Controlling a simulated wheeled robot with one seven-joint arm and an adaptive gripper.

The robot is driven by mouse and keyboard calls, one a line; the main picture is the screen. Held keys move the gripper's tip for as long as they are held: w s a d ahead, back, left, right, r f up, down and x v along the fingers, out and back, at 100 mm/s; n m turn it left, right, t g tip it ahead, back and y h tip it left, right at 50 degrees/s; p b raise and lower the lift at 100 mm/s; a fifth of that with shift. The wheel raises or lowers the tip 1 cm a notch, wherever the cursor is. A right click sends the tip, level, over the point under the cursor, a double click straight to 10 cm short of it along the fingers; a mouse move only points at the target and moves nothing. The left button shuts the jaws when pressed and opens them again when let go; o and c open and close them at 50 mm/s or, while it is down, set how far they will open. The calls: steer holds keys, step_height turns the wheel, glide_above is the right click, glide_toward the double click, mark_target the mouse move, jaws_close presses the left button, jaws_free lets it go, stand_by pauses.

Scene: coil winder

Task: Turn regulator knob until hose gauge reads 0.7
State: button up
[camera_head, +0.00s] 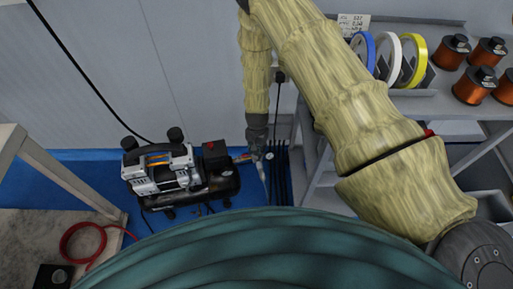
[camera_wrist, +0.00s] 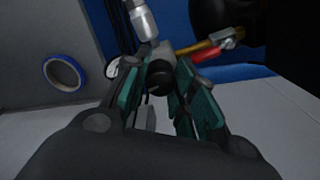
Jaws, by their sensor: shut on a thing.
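The black regulator knob (camera_wrist: 157,84) sits between the green-padded fingers of my gripper (camera_wrist: 160,72) in the wrist view, and my gripper is shut on it. The grey regulator body (camera_wrist: 160,52) is just beyond it, with a silver fitting (camera_wrist: 143,22) above. The white-faced hose gauge (camera_wrist: 112,68) is partly hidden behind the left finger, and its reading cannot be made out. In the head view my gripper (camera_head: 257,146) reaches down beside the compressor (camera_head: 172,172); a small pale gauge face (camera_head: 269,156) shows next to it, too small to read.
A red-handled valve (camera_wrist: 205,55) on a brass fitting is right of the regulator. A blue ring (camera_wrist: 64,72) lies at left. A shelf with tape rolls (camera_head: 413,60) and copper spools (camera_head: 475,84) stands at right. A red hose (camera_head: 82,226) lies at lower left.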

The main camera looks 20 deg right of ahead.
steer(key=m+p, duration=0.1)
steer(key=m, duration=0.4)
steer(key=shift+w, duration=0.15)
steer(key=shift+m, duration=0.4)
steer(key=o, duration=1.1)
steer(key=shift+c, duration=0.2)
steer(key=shift+r, duration=0.15)
step_height(320, 180, up, 12)
stand_by(0.4)
